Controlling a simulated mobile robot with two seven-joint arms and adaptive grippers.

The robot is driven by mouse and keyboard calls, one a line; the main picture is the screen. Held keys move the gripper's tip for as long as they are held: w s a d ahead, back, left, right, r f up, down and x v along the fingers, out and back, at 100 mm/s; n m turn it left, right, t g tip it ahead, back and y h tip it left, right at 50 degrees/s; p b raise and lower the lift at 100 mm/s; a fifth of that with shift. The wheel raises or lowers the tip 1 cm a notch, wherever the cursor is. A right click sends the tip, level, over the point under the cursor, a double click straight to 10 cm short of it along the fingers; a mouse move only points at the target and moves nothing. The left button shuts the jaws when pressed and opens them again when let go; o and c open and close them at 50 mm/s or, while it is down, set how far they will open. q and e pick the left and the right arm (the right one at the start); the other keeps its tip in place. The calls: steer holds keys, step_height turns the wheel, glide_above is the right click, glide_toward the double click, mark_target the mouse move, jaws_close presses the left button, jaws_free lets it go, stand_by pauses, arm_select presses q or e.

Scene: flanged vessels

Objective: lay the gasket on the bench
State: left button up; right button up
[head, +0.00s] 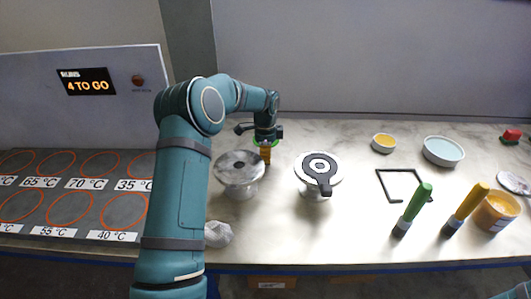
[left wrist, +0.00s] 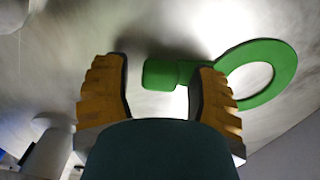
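A green ring gasket with a tab (left wrist: 287,68) shows in the left wrist view, lying beyond my fingertips on what looks like the pale bench (head: 350,235). Its tab is seen between my fingers, and part is hidden by the right finger. My left gripper (left wrist: 160,85) has its two ribbed yellow fingers well apart, with nothing clasped. In the head view my left gripper (head: 265,160) points down behind the left vessel (head: 240,178), with only a little green visible around it. A dark gasket with a tab (head: 323,178) lies on the right vessel (head: 315,192).
A black open frame (head: 381,185), green-handled (head: 418,200) and yellow-handled (head: 466,203) tools, a yellow-orange tub (head: 495,212) and bowls (head: 443,151) occupy the right. A crumpled pale cloth (head: 218,234) lies near the front edge. A panel with marked rings (head: 70,208) is at left.

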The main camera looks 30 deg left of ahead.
arm_select(q)
steer(key=shift+r, duration=0.1)
step_height(320, 180, up, 12)
steer(key=p, duration=0.2)
steer(key=shift+p, duration=0.4)
steer(key=shift+r, duration=0.1)
